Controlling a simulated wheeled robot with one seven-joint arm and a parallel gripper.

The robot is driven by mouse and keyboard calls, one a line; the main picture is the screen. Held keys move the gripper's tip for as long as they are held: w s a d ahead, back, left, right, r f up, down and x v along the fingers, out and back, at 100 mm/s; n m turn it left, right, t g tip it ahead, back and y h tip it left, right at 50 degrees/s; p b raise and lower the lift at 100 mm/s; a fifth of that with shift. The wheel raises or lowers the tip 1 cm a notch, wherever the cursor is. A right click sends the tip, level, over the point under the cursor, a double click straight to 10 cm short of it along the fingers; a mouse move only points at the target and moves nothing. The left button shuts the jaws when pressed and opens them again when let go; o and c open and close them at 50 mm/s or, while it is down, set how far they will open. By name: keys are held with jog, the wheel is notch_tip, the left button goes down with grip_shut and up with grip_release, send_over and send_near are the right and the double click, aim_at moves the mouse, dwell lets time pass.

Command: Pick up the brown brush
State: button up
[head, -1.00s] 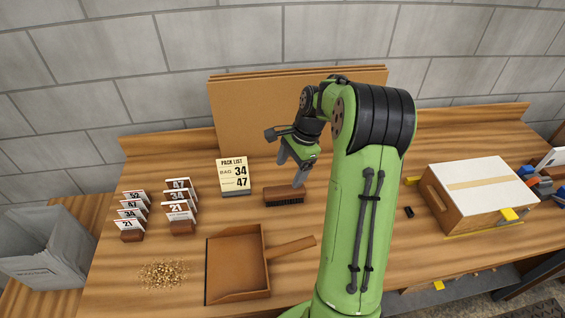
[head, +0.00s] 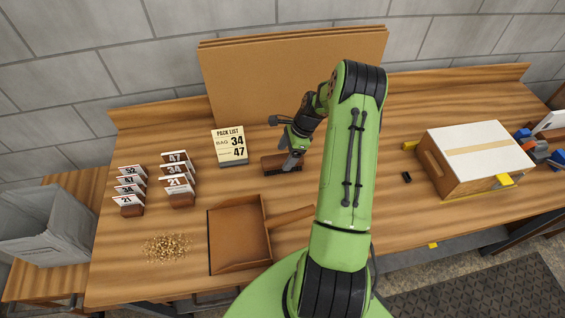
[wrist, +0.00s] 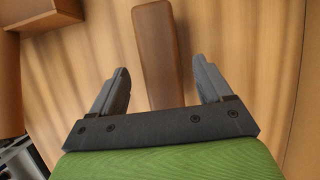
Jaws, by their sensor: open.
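The brown brush (head: 270,164) lies on the wooden bench, between the pack list sign and the dustpan. In the wrist view its brown wooden block (wrist: 156,50) runs away from the camera between my two fingers. My gripper (head: 290,166) is open over the brush, with a finger seen in front of its right part. In the wrist view my gripper (wrist: 162,84) has one finger to each side of the brush, with a gap on both sides. The brush's bristles are mostly hidden.
The brown dustpan (head: 238,268) and a pile of grains (head: 167,247) lie nearer the front. The pack list sign (head: 230,148) and numbered tags (head: 177,180) stand left. Brown boards (head: 285,85) lean behind. A box (head: 478,158) stands right; bench between is mostly clear.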

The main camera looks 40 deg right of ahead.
aim_at(283, 158)
jog(key=x, duration=0.3)
jog(key=shift+w+f, duration=0.15)
jog(key=shift+f, duration=0.2)
dwell(0.4)
